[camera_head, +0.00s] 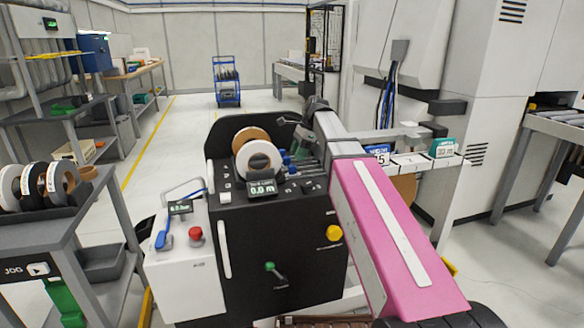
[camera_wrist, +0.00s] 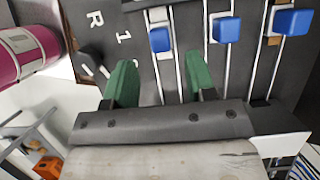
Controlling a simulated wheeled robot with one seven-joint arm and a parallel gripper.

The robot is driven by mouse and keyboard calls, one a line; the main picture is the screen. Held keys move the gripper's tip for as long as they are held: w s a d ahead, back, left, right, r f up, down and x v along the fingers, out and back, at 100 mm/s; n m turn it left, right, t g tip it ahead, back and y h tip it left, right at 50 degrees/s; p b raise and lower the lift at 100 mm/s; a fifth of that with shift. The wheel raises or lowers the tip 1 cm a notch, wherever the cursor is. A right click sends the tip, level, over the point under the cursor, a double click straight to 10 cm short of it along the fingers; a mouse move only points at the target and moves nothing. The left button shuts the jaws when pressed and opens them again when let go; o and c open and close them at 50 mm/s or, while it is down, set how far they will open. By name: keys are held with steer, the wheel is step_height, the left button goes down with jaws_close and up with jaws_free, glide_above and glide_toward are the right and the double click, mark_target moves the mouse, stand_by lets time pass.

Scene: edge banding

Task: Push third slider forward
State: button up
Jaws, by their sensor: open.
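Three blue slider knobs sit on rails of a dark panel in the wrist view: a left one (camera_wrist: 160,40), a middle one (camera_wrist: 227,29) and a right one (camera_wrist: 293,22). My gripper (camera_wrist: 159,62) is open and empty, its two green fingers spread. The left knob lies just beyond the gap between the fingertips, and the right finger points toward the space between the left and middle rails. I cannot tell whether a finger touches anything. In the head view the blue sliders (camera_head: 291,160) are small, on top of the black machine (camera_head: 275,245), partly hidden near my arm.
A white tape roll (camera_head: 259,158) and a small display (camera_head: 262,188) are left of the sliders on the machine. A white control box (camera_head: 185,265) with a red button adjoins it. A shelf with tape rolls (camera_head: 38,185) stands at left.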

mark_target(293, 166)
steer(key=shift+x, duration=3.2)
steer(key=shift+c, duration=0.3)
